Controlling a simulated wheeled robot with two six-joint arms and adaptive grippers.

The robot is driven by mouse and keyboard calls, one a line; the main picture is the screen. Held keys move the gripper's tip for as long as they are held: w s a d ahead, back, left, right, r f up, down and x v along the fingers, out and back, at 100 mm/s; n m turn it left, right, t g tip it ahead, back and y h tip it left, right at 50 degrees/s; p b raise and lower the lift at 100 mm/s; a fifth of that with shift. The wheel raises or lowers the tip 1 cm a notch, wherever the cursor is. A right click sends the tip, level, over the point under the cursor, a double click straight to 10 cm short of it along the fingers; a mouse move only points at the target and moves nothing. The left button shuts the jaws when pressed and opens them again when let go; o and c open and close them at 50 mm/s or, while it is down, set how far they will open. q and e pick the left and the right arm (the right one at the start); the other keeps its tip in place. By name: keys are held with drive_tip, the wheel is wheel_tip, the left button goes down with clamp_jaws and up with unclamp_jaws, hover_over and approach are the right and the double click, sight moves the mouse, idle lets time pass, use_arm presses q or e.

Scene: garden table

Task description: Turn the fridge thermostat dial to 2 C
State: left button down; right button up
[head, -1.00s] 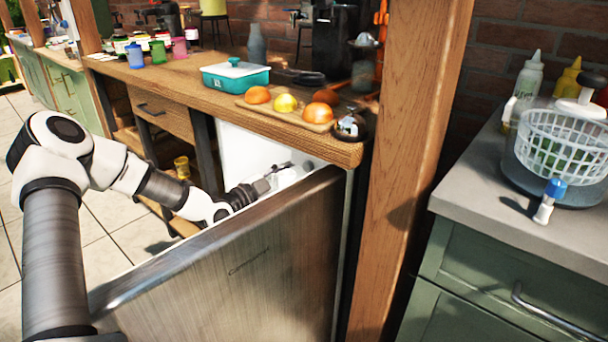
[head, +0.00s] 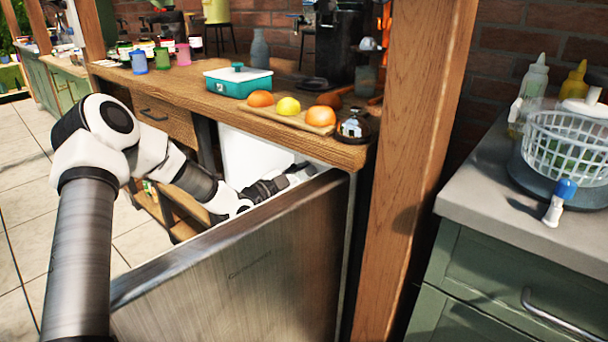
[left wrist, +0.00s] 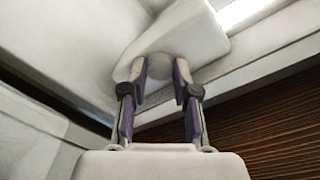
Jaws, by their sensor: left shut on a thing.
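The fridge stands open under the wooden counter, with its steel-fronted door (head: 245,280) swung out towards me and its white inside (head: 245,150) showing behind. My left gripper (head: 285,178) reaches over the door's top edge into the fridge. In the left wrist view the round pale thermostat dial (left wrist: 160,66) sits on a white housing (left wrist: 190,32) under the fridge ceiling. The fingers of my left gripper (left wrist: 161,76) are on either side of the dial and shut on it. The dial's markings cannot be read, and the dial is hidden in the head view. My right gripper is out of view.
The wooden counter (head: 190,100) above holds a teal-and-white box (head: 237,82) and a board with fruit. A wooden post (head: 415,150) stands right of the fridge. The door lies close beneath my left forearm. A bright lamp (left wrist: 240,10) is beside the dial housing.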

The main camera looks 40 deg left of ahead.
use_arm(q)
drive_tip(key=shift+r+m+p, duration=0.2)
drive_tip(key=shift+m+p, duration=0.9)
drive_tip(key=shift+p, duration=0.15)
drive_tip(key=m+p, duration=0.6)
drive_tip(key=shift+d+g+y, duration=0.1)
drive_tip(key=shift+g+y, duration=0.2)
drive_tip(key=shift+g, duration=0.1)
drive_tip(key=shift+f+m+y+p, duration=0.15)
drive_tip(key=shift+m+y+p, duration=0.15)
drive_tip(key=shift+m+p, duration=1.2)
drive_tip(key=c, duration=1.2)
unclamp_jaws()
drive_tip(key=shift+o, duration=0.2)
